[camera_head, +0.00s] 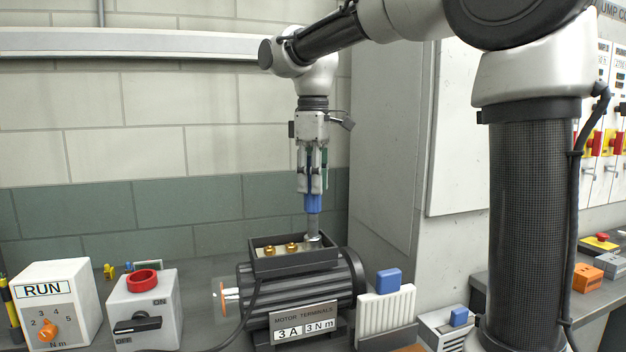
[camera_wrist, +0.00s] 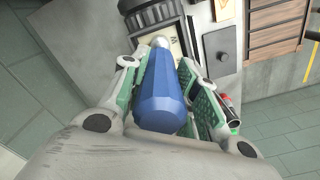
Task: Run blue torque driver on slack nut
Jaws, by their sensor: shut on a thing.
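My gripper (camera_head: 312,178) is shut on the blue torque driver (camera_head: 313,203) and points straight down over the motor (camera_head: 300,290). The driver's grey shaft reaches the right end of the open black terminal box (camera_head: 270,266) on top of the motor. Two brass nuts (camera_head: 291,247) show in the box to the left of the shaft. The tip meets a silvery part at the right end; whether it sits on a nut there I cannot tell. In the wrist view the blue handle (camera_wrist: 163,95) lies between the green-padded fingers. The motor plate reads 3 A, 3 Nm.
A RUN box (camera_head: 55,305) with an orange Nm dial stands at the far left. A switch box (camera_head: 143,308) with a red button and black ON/OFF handle is beside it. A white ribbed block (camera_head: 385,318) stands right of the motor.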

